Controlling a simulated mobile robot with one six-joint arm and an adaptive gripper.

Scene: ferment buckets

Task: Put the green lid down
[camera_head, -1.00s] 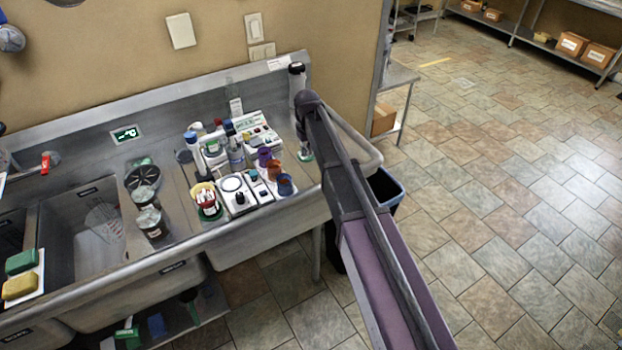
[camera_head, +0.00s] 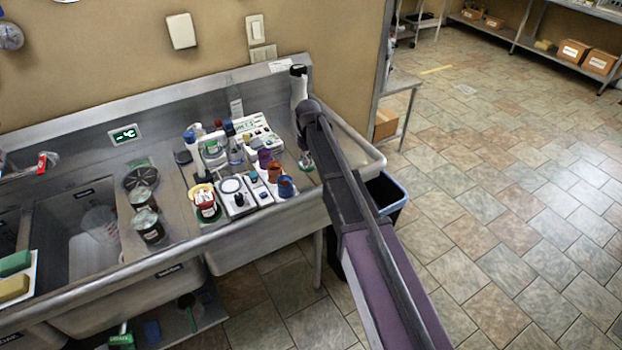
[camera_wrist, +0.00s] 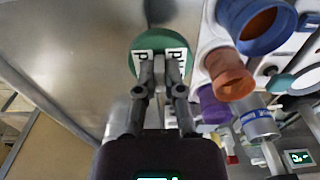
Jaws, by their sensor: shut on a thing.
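The green lid (camera_wrist: 148,42) is a round disc at the fingertips of my gripper (camera_wrist: 161,72) in the wrist view. In the head view the green lid (camera_head: 308,165) shows as a small green patch under my gripper (camera_head: 306,157), over the right end of the steel sink counter (camera_head: 330,150). I cannot tell whether the lid touches the counter.
Left of the lid stand an orange-brown cup (camera_head: 275,171), a blue cup (camera_head: 287,187) and a purple cup (camera_head: 265,158), with instruments and bottles beyond. The wrist view shows bare steel (camera_wrist: 75,45) left of the lid. A dark bin (camera_head: 385,195) stands below the counter's right end.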

